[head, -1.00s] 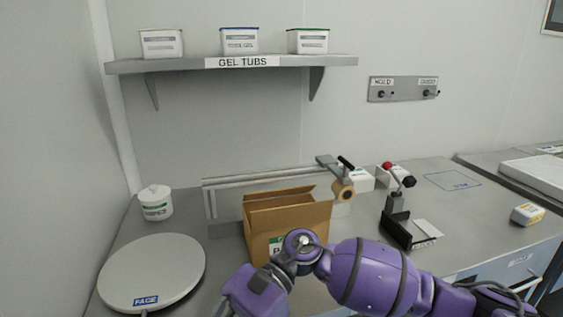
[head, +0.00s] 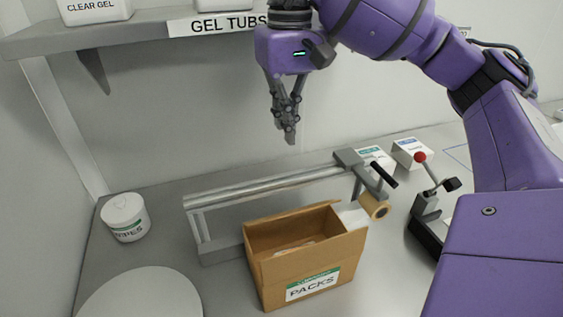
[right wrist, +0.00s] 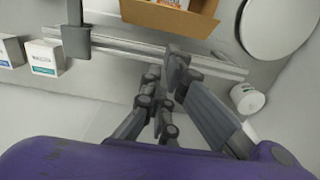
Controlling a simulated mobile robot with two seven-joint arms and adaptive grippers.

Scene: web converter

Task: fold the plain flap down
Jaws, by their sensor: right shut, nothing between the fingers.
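An open cardboard box (head: 350,262) labelled PACKS stands on the bench in the head view, with something pale and orange inside. Its back wall or raised flap (head: 290,222) stands up along the far side; I cannot tell which flap is the plain one. The box also shows at the top of the right wrist view (right wrist: 160,16). My right gripper (head: 290,138) is shut and empty, fingers pointing down, above and behind the box, apart from it. It shows in the right wrist view too (right wrist: 168,75). My left gripper is out of view.
A metal rail frame (head: 260,186) with a tape roll (head: 375,206) stands behind the box. A shelf (head: 130,32) hangs above. A white wipes tub (head: 125,216) and round plate (head: 142,296) are left. A red-knobbed lever device (head: 428,205) is right.

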